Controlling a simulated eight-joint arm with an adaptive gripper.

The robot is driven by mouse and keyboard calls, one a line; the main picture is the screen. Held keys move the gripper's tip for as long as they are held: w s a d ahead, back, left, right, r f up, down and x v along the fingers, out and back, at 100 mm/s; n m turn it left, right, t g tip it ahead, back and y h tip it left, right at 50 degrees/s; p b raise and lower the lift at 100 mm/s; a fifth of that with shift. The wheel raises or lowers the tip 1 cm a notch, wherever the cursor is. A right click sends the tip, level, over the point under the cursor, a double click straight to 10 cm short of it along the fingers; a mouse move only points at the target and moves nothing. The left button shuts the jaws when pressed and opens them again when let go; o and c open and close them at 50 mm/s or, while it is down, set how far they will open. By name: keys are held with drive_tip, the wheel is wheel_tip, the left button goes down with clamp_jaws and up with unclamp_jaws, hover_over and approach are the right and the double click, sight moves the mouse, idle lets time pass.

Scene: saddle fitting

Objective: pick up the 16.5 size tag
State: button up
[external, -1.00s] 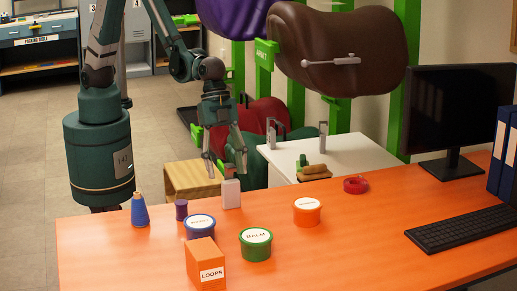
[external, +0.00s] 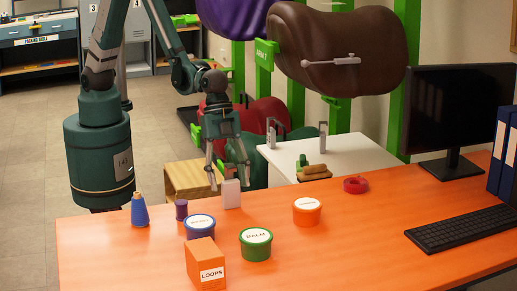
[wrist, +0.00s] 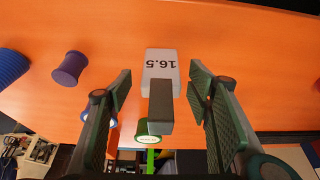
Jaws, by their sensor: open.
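The 16.5 size tag (external: 231,194) is a small white block standing upright near the far edge of the orange table. In the wrist view the tag (wrist: 160,65) shows its number upside down, ahead of and between my fingers. My gripper (external: 230,186) is open, with its fingers pointing down near the tag's top. In the wrist view my gripper (wrist: 160,88) has one finger on each side, apart from the tag. A dark grey block (wrist: 160,107) covers the tag's lower part there; I cannot tell whether it belongs to the tag.
A green tub (external: 256,247), an orange tub (external: 307,214) and an orange LOOPS box (external: 203,266) stand nearer or to the right. A red ring (external: 355,186) lies farther right.

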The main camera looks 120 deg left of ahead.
sight(231, 166)
drive_tip(key=shift+b+x, duration=0.35)
drive_tip(key=shift+x, duration=1.2)
drive_tip(key=shift+a, duration=0.1)
drive_tip(key=c, duration=1)
drive_tip(key=shift+r, duration=0.15)
drive_tip(key=shift+r+p, duration=1.2)
drive_tip(key=shift+r, duration=3.7)
